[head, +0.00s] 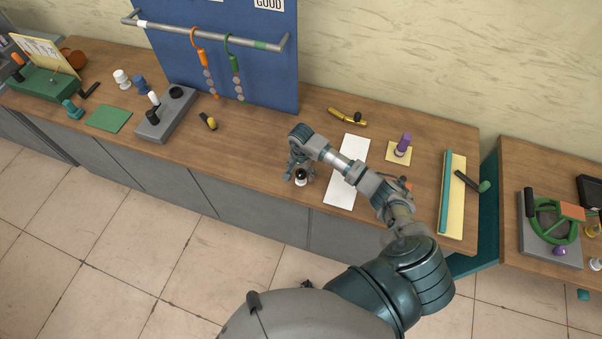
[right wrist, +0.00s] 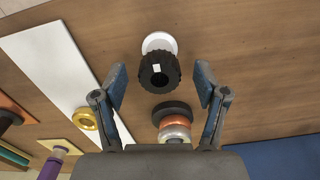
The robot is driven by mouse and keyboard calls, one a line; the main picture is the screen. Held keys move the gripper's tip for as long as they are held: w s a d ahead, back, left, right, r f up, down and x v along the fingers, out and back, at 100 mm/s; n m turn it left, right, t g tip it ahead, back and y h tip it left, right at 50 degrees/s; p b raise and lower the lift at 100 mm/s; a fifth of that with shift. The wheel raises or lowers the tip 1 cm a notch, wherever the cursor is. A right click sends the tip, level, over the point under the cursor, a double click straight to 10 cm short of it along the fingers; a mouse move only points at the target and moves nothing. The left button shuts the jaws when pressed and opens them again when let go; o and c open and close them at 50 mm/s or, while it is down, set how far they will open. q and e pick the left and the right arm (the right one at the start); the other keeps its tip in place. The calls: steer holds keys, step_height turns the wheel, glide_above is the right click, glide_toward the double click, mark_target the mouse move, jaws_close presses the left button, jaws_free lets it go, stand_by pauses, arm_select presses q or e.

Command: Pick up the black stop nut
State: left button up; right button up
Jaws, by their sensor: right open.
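The black stop nut (right wrist: 158,74), a ribbed black piece with a pale mark on its end, sits at a white round piece (right wrist: 160,43) in the right wrist view. In the head view the black nut (head: 301,173) is small, with white just below it, near the bench's front edge. My right gripper (right wrist: 160,78) is open, with one finger on each side of the nut and visible gaps between. In the head view my right gripper (head: 299,168) is over the nut and partly hides it. My left gripper is not in view.
A stack with black, copper and white rings (right wrist: 173,120) stands close by the gripper. A white sheet (head: 347,172) lies to the right. Bench left of the gripper is mostly clear.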

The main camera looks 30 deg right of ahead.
steer(key=c, duration=1.2)
steer(key=shift+c, duration=0.3)
steer(key=shift+r, duration=0.15)
